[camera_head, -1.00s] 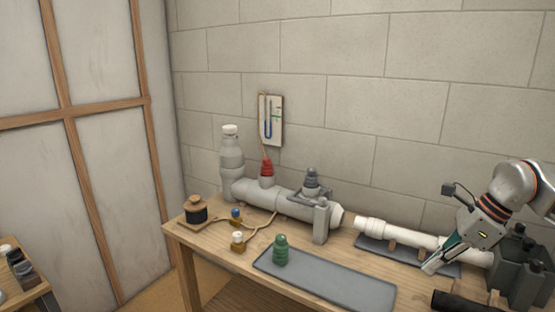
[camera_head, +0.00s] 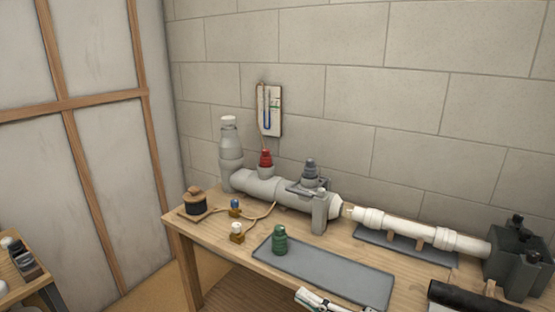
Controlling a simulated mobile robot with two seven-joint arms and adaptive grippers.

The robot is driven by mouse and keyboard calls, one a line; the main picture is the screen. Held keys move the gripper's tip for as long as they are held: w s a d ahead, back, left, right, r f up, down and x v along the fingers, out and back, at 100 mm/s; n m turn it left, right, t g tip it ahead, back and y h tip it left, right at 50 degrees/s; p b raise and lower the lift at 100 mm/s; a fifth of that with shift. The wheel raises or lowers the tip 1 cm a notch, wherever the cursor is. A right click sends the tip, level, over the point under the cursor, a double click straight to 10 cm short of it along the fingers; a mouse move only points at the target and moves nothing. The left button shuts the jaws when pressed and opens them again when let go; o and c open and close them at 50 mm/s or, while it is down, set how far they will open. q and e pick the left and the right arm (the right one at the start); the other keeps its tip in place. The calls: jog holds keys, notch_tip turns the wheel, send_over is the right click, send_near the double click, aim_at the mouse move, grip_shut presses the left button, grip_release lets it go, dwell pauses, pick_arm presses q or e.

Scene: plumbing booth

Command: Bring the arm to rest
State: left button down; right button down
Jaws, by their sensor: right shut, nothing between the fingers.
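My right gripper (camera_head: 308,296) shows only in part at the bottom edge, in front of the bench and just below the grey mat (camera_head: 350,287). It is shut and empty, pointing up and left, apart from the pipes. The rest of my right arm is cut off by the frame. My left gripper is not in view.
The wooden bench (camera_head: 215,238) carries a grey pipe (camera_head: 262,190) with red and grey plugs, and a white pipe (camera_head: 400,228) on a rack. A green plug (camera_head: 280,240) stands on the mat. Dark grey blocks (camera_head: 515,262) and a black cylinder (camera_head: 465,298) are at right.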

jog(key=s+d+f+m+t+h, duration=0.2)
jog(key=d+f+m+h, duration=0.25)
jog(key=f+m, duration=0.35)
jog(key=s+d+f+m+t+h, duration=0.2)
jog(key=d+f+m+h, duration=0.2)
jog(key=f+m+h, duration=0.3)
jog(key=s+d+f+m+g+h, duration=0.1)
jog(key=s+d+f+m+g, duration=0.1)
jog(key=s+f+m, duration=0.2)
jog(key=s+d+f+m+g+h, duration=0.2)
jog(key=s+f+m, duration=0.3)
jog(key=s+f, duration=0.5)
jog(key=shift+d+f+g, duration=0.15)
jog(key=shift+d+g, duration=0.25)
jog(key=shift+d, duration=0.2)
jog(key=shift+s, duration=0.1)
